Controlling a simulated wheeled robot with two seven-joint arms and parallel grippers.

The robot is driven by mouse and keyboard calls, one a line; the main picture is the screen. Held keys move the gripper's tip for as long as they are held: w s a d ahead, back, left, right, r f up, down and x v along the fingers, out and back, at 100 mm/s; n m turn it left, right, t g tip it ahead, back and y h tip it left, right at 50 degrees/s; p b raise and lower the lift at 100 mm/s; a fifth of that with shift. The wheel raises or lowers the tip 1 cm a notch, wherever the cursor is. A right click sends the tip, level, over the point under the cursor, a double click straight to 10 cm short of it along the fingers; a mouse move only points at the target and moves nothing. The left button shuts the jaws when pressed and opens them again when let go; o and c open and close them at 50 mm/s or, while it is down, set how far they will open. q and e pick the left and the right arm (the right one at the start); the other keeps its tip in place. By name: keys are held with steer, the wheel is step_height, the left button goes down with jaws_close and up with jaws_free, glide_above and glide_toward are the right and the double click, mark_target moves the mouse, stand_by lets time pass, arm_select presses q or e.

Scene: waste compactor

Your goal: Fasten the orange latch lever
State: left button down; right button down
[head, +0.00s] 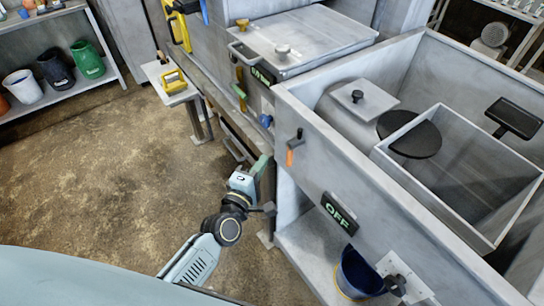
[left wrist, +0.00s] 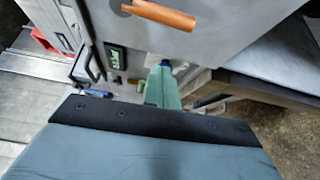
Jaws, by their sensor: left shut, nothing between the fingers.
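The orange latch lever (head: 294,148) hangs from a dark pivot on the outer wall of the grey compactor bin (head: 345,160), pointing down and slightly left in the head view. In the left wrist view the orange lever (left wrist: 160,15) is close, at the top edge, partly cut off. My left gripper (head: 262,164) has green fingers and is shut and empty. It appears to the left of and a little below the lever in the head view, apart from it. The green fingers also show in the left wrist view (left wrist: 163,87). My right gripper is out of view.
A sign reading OFF (head: 339,214) is on the bin wall below the lever. A blue bucket (head: 357,274) stands lower right. A lidded unit with a handle (head: 305,38) adjoins the bin. A small side table (head: 172,85) stands farther left. The floor at left is clear.

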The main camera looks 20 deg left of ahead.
arm_select(q)
steer(key=s, duration=0.5)
steer(key=shift+s+a, duration=0.35)
steer(key=shift+f, duration=0.1)
steer(key=s+a+f+m+g+b, duration=0.1)
steer(key=s+f+m+g, duration=0.4)
steer(key=f, duration=0.8)
steer(key=s+a+f+m+g+b, duration=0.1)
steer(key=s+f+m+g, duration=0.35)
steer(key=f, duration=0.95)
steer(key=s+a+f+m+g, duration=0.2)
steer(key=s+f, duration=0.3)
steer(key=s, duration=0.4)
steer(key=s+a+f+m+g+y, duration=0.1)
steer(key=s+f+m, duration=0.3)
steer(key=s, duration=0.5)
steer(key=s+a+f+m+g+y, duration=0.1)
steer(key=s+a+f+m+g, duration=0.2)
steer(key=s+f, duration=0.3)
steer(key=s+m+g, duration=0.1)
steer(key=s, duration=0.3)
steer(key=shift+f+b, duration=0.3)
steer(key=shift+b, duration=0.05)
steer(key=shift+w, duration=0.1)
